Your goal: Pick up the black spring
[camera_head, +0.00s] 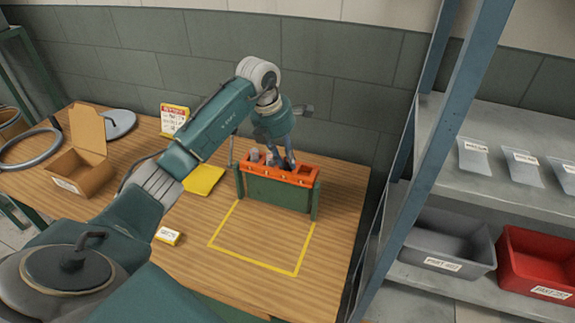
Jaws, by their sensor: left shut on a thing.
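My left gripper (286,160) points down over the orange top of the green spring coiler (276,190) on the wooden table. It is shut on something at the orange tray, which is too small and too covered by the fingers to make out. Greyish pieces (255,155) show in the orange tray beside the fingers. I cannot make out the black spring clearly. My right gripper is not in view.
A yellow taped outline (297,272) lies in front of the coiler, and the table inside it is bare. An open cardboard box (84,172) stands at the left. A shelf with a grey bin (440,238) and a red bin (535,262) stands at the right, behind a blue post.

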